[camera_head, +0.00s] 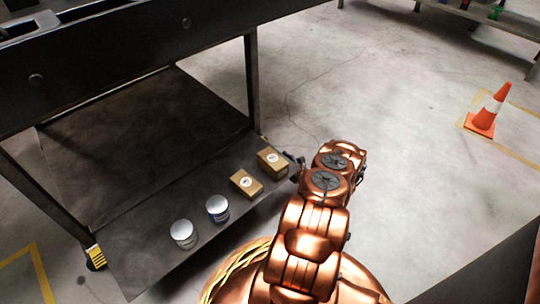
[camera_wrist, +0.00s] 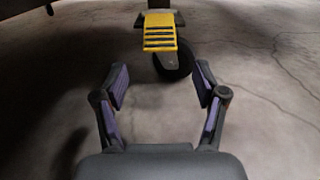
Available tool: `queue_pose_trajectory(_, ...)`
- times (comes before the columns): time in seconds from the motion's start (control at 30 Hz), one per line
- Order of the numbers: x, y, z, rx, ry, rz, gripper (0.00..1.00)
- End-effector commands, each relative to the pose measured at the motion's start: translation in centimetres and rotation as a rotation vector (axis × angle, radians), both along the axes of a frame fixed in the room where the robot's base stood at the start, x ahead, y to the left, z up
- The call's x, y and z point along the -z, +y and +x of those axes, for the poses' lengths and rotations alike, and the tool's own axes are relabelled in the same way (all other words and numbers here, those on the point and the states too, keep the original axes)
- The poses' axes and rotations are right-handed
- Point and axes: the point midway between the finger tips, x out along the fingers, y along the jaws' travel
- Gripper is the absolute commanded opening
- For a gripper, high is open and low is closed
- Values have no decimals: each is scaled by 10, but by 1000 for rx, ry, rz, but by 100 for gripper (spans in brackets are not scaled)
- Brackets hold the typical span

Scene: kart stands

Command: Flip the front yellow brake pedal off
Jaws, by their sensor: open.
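In the wrist view a yellow brake pedal (camera_wrist: 160,30) with dark slots sits above a dark caster wheel (camera_wrist: 172,66), at the top middle. My gripper (camera_wrist: 160,80) is open and empty, its purple-padded fingers spread on either side. The pedal is ahead of the fingers, roughly centred between them and apart from them. In the head view my gripper (camera_head: 294,168) shows only as dark parts by the cart's right corner, partly hidden by my copper arm. The pedal at that corner is hidden there. Another yellow pedal (camera_head: 96,256) shows at the cart's left corner.
The dark cart's lower shelf (camera_head: 145,245) holds two cans (camera_head: 218,208) and two small boxes (camera_head: 272,162). A cart leg (camera_head: 252,85) rises near my gripper. An orange cone (camera_head: 487,112) stands at the right. The concrete floor between cart and cone is clear.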

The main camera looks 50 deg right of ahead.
Motion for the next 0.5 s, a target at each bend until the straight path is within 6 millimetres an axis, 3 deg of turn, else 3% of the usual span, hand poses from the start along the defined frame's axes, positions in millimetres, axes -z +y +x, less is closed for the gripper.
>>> queue_pose_trajectory(0.23,2,-2,33,-3,-3,-1,71)
queue_pose_trajectory(0.5,1,-6,57,0,0,-1,71)
